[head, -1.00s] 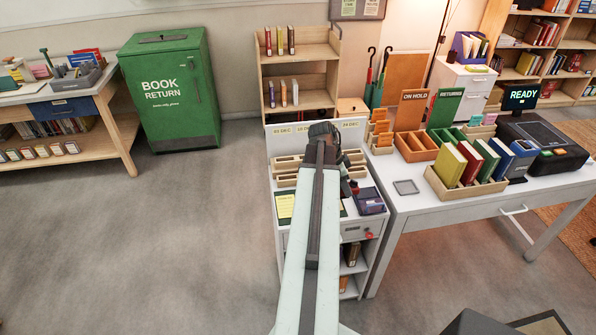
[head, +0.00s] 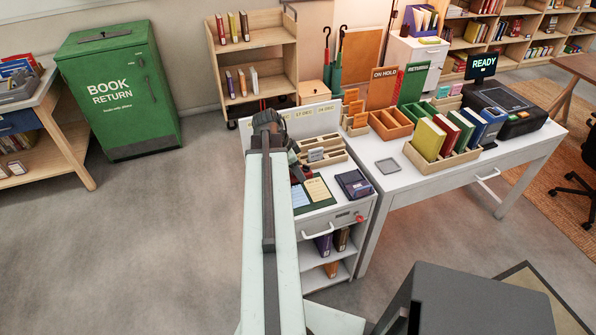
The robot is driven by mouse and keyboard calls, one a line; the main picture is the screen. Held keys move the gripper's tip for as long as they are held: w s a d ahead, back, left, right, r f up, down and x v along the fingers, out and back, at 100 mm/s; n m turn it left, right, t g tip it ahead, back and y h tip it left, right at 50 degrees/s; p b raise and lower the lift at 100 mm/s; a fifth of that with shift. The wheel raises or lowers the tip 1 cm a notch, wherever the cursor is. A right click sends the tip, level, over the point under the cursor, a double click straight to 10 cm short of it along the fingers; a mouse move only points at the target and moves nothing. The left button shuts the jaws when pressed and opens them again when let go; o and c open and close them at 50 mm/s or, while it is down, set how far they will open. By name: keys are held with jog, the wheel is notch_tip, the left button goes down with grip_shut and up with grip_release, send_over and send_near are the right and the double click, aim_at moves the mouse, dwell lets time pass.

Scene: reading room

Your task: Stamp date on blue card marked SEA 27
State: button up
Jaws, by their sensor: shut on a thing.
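My gripper (head: 297,173) hangs over the small white desk at the back left part of a dark green mat (head: 322,204). It is shut on a small dark thing, perhaps a stamp; the arm and fingers hide most of it. A pale blue card (head: 299,197) lies on the mat just in front of the gripper, partly behind my arm. A cream card (head: 318,190) lies to its right. The print on both is too small to read. A dark purple box (head: 354,184), perhaps an ink pad, stands right of the mat.
Wooden slotted racks (head: 322,149) stand behind the mat, below a date board (head: 318,112). The taller white table (head: 400,190) at the right holds a book tray (head: 440,166) and a small grey tray (head: 388,165). A green book return bin (head: 118,92) stands back left. Floor at left is clear.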

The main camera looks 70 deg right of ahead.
jog(key=b, duration=0.6)
send_over(297, 193)
jog(key=shift+s+f, duration=0.1)
jog(key=shift+f, duration=2.85)
jog(key=shift+f+b, duration=0.45)
jog(key=shift+f, duration=0.05)
jog(key=shift+r, duration=0.1)
notch_tip(297, 193, up, 7)
jog(key=p, duration=0.7)
